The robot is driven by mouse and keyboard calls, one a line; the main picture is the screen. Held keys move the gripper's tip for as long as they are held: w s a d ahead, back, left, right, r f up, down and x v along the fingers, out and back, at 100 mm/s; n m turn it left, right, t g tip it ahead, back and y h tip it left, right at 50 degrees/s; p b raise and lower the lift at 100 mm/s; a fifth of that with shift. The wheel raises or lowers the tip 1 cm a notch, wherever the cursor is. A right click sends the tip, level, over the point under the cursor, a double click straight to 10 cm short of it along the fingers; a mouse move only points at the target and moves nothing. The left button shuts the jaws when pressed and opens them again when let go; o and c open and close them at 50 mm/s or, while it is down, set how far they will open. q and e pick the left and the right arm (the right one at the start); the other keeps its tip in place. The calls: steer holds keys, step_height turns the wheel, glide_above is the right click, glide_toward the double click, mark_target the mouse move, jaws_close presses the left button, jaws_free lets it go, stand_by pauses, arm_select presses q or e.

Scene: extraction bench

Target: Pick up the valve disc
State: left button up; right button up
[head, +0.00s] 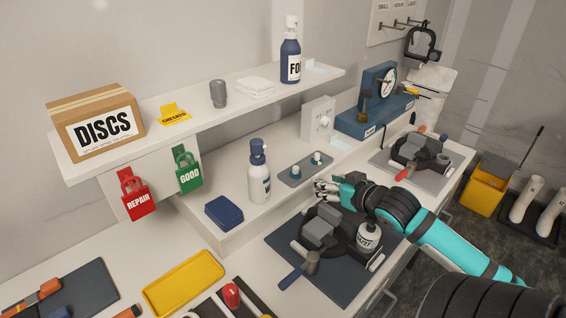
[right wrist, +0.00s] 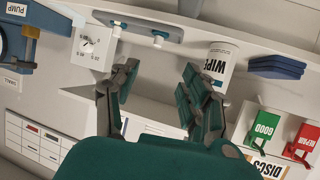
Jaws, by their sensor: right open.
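My right gripper (head: 322,187) reaches in from the right over the bench, its fingers pointing left above the grey vise (head: 322,228). In the right wrist view my right gripper (right wrist: 160,78) is open, with nothing between its fingers. A small grey tray (head: 290,178) on the raised ledge holds two small teal-and-white pieces (head: 317,157), just beyond the fingertips. The tray also shows at the top of the right wrist view (right wrist: 128,30). I cannot make out for certain which thing is the valve disc. A cardboard box (head: 98,140) labelled DISCS stands on the upper shelf. My left gripper is not in view.
A white dial box (head: 318,119) and blue gauge stand (head: 378,100) are behind. A second vise (head: 418,152) is at right. A yellow tray (head: 183,284) lies at front left.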

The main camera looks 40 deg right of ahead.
steer(key=shift+w+d, duration=0.1)
steer(key=shift+w, duration=0.45)
steer(key=p, duration=0.2)
glide_toward(297, 169)
steer(key=a+x, duration=0.1)
steer(key=x, duration=0.3)
steer(key=p+x, duration=0.1)
steer(key=x, duration=0.2)
steer(key=d+x, duration=0.1)
steer(key=x, duration=0.2)
steer(key=shift+r+p, duration=0.1)
steer(key=shift+p, duration=0.3)
steer(key=shift+s, duration=0.1)
steer(key=c, duration=0.7)
